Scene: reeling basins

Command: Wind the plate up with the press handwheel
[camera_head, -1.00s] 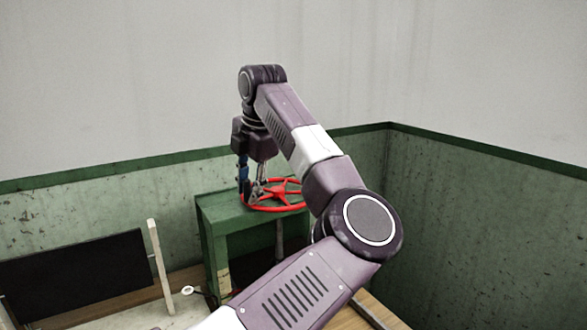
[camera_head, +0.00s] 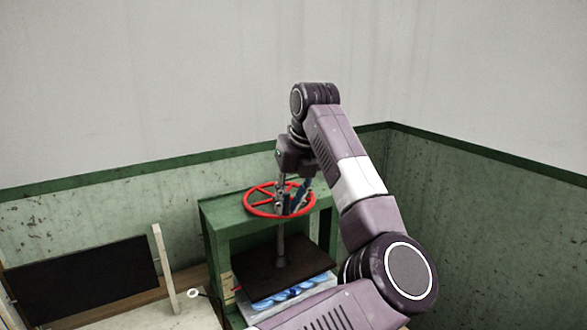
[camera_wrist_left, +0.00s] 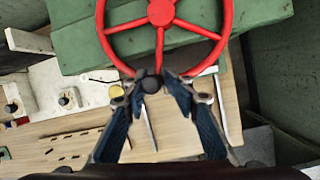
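The red press handwheel (camera_head: 253,207) lies flat on top of the green press frame (camera_head: 217,222). In the left wrist view its rim and spokes (camera_wrist_left: 162,12) fill the top. A dark round knob (camera_wrist_left: 151,84) sits at the near rim. My left gripper (camera_wrist_left: 154,80) has its fingertips close on both sides of this knob and appears shut on it. In the head view my left gripper (camera_head: 291,208) points down at the wheel. The dark press plate (camera_head: 262,264) hangs on a screw below the wheel, above a blue-and-white patterned item (camera_head: 268,302). My right gripper is not in view.
A black panel (camera_head: 80,280) and a pale upright post (camera_head: 164,268) stand left of the press. A white top (camera_head: 185,316) lies in front of them. Green-and-grey walls meet behind and right of the press.

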